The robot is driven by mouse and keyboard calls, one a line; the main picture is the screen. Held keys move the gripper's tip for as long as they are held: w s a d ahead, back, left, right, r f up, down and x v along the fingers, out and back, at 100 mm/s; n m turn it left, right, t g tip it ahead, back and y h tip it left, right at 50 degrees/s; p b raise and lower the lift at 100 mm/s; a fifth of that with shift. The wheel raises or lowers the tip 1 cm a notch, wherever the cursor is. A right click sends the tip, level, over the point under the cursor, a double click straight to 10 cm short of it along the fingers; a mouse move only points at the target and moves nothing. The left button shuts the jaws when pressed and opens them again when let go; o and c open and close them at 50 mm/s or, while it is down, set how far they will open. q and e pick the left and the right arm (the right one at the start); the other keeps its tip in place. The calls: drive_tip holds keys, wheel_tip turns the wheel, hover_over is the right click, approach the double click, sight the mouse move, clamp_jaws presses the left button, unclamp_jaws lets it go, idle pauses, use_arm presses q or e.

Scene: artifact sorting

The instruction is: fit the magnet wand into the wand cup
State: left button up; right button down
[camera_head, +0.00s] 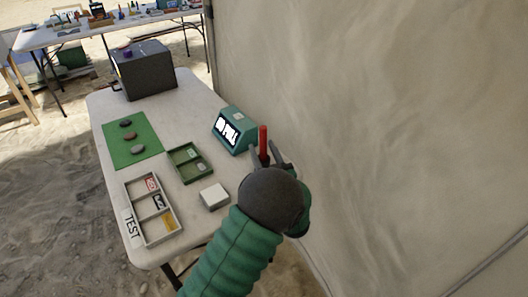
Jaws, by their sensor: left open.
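The magnet wand seems to be the red stick (263,138), which stands upright at the right edge of the table. My left gripper (266,156) is open, with its dark fingers on either side of the wand's lower part. I cannot tell whether the fingers touch it. The wand's lower end is hidden behind my gripper and wrist. I cannot make out the wand cup. My right gripper is not in view.
The white table (197,97) holds a teal display box (234,130), a green tray (188,163), a white block (214,196), a compartment tray (152,208), a green mat with several stones (131,139) and a dark box (143,70). A tent wall (370,120) stands close on the right.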

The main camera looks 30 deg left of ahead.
use_arm(q)
drive_tip(key=p+v, duration=0.2)
drive_tip(key=v, duration=1.5)
drive_tip(key=shift+w, duration=0.1)
